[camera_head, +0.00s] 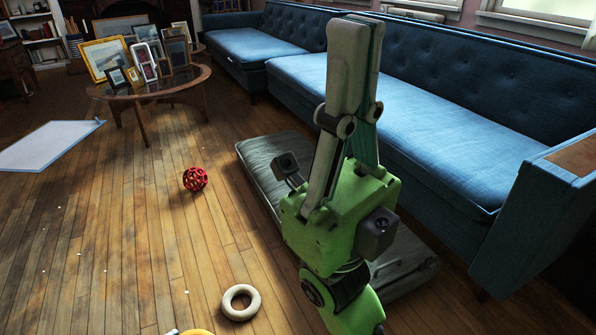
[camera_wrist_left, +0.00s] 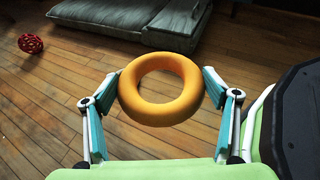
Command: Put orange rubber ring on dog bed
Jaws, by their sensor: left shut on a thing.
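The orange rubber ring (camera_wrist_left: 160,111) is held between the two teal-padded fingers of my left gripper (camera_wrist_left: 161,92) in the left wrist view, above the wood floor. A sliver of the orange ring (camera_head: 197,332) shows at the bottom edge of the head view. The grey dog bed (camera_head: 262,160) lies on the floor in front of the blue sofa. It also shows at the top of the wrist view (camera_wrist_left: 120,22), beyond the ring. My right gripper (camera_head: 357,60) points upward and covers the middle of the bed; how far its fingers are apart is unclear.
A red lattice ball (camera_head: 195,179) and a cream ring (camera_head: 240,302) lie on the floor left of the bed. The blue sofa (camera_head: 400,110) stands behind it. A round table (camera_head: 150,95) with picture frames stands at the back left. The floor at left is mostly open.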

